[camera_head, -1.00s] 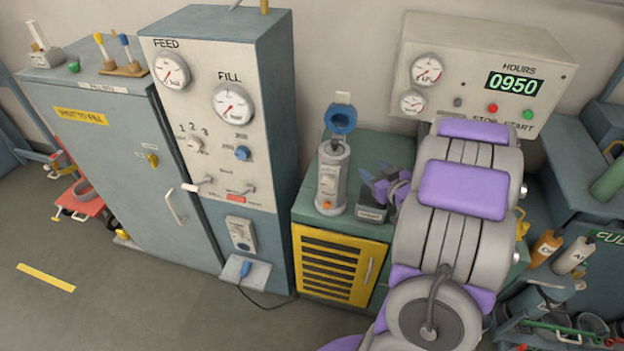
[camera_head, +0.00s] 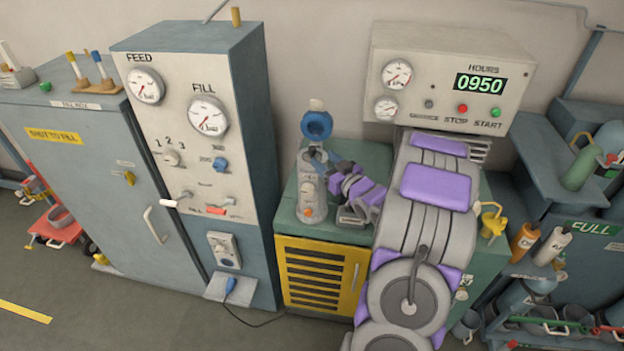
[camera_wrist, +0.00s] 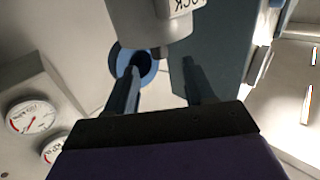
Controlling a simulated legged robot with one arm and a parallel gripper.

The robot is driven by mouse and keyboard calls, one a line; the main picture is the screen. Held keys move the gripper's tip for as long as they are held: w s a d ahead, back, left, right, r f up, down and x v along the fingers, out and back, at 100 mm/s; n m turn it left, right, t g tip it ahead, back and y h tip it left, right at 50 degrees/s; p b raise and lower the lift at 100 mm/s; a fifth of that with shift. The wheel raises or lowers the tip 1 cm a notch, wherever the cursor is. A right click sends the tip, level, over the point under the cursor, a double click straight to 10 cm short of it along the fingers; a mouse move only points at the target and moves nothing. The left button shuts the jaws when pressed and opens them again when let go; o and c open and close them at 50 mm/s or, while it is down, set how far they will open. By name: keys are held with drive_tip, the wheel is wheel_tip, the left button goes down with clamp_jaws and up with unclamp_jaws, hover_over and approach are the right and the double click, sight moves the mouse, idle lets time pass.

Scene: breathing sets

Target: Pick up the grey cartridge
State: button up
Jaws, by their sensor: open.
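A pale grey upright cylinder (camera_head: 310,204) with an orange button stands on the green cabinet. A small dark grey piece (camera_head: 314,153) shows at its open top and may be the grey cartridge; the rest of it is hidden. A blue round cap (camera_head: 316,125) is tipped up behind the cylinder. My gripper (camera_head: 334,160) is open and empty, with its fingers at the right of the cylinder's top. In the wrist view, the cylinder (camera_wrist: 145,22) lies just beyond my fingers (camera_wrist: 163,85), and the blue cap (camera_wrist: 124,62) shows between and beside them.
A small grey box (camera_head: 350,217) stands right of the cylinder, partly behind my arm. The tall gauge panel (camera_head: 192,130) rises close on the left. The HOURS console (camera_head: 430,85) is at the back right. The cabinet top (camera_head: 286,212) is bare at its left front.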

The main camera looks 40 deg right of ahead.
sight(315, 151)
drive_tip(key=shift+w+d+b, duration=0.2)
drive_tip(key=shift+w+b, duration=0.3)
drive_tip(key=shift+w, duration=1.35)
drive_tip(key=shift+w+d+b, duration=0.2)
drive_tip(key=shift+w+b, duration=0.25)
drive_tip(key=shift+w, duration=1.4)
drive_tip(key=shift+c, duration=0.3)
clamp_jaws()
